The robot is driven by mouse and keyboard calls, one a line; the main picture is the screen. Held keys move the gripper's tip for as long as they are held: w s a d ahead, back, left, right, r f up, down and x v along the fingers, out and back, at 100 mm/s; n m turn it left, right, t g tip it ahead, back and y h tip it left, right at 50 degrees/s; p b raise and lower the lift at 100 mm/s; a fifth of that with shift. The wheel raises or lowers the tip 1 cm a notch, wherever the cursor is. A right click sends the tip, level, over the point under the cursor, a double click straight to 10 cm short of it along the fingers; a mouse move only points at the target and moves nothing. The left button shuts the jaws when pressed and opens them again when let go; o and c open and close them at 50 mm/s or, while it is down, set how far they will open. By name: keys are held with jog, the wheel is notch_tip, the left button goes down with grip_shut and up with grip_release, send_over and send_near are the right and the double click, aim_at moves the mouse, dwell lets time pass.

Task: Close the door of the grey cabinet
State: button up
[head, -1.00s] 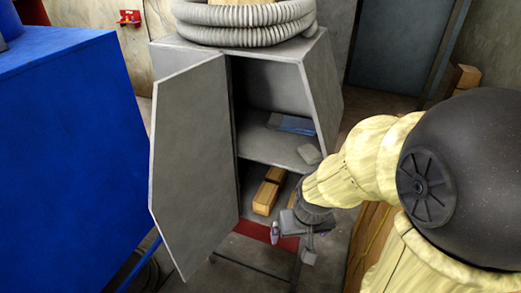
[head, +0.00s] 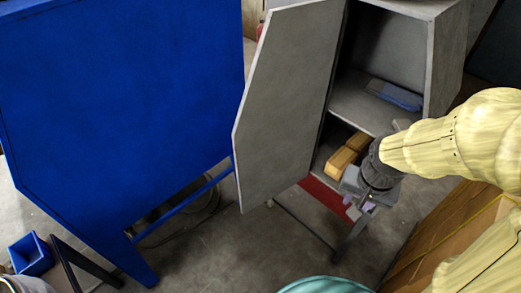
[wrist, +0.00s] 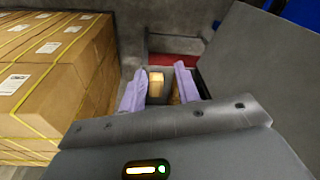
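The grey cabinet (head: 447,62) stands at the upper right in the head view. Its door (head: 285,105) is wide open, swung out to the left, with its broad flat face showing. My gripper (head: 362,203) is in front of the cabinet's lower opening, to the right of the door and apart from it. In the wrist view my gripper (wrist: 160,85) shows two spread purple fingers with no object held between them. A grey panel, seemingly the door (wrist: 270,75), fills the right of the wrist view.
Wooden blocks (head: 350,152) and a blue item (head: 394,94) lie inside the cabinet. A large blue cabinet (head: 115,90) stands left of the door. Strapped cardboard boxes (head: 450,232) are at lower right. A blue bin (head: 30,256) is at lower left. Floor shows below the door.

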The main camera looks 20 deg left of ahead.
jog(key=s+a+f+m+g+h+b, duration=0.1)
jog(key=s+a+f+m+h+b, duration=0.1)
jog(key=a+m+b, duration=0.6)
jog(key=s+a+f+m+h+b, duration=0.2)
jog(key=a+m+b, duration=0.6)
jog(key=a, duration=0.6)
notch_tip(320, 180, down, 3)
jog(key=shift+s+a+r+g+h, duration=0.15)
jog(key=shift+s+g+h, duration=0.2)
jog(key=shift+s, duration=0.2)
jog(key=shift+a, duration=0.15)
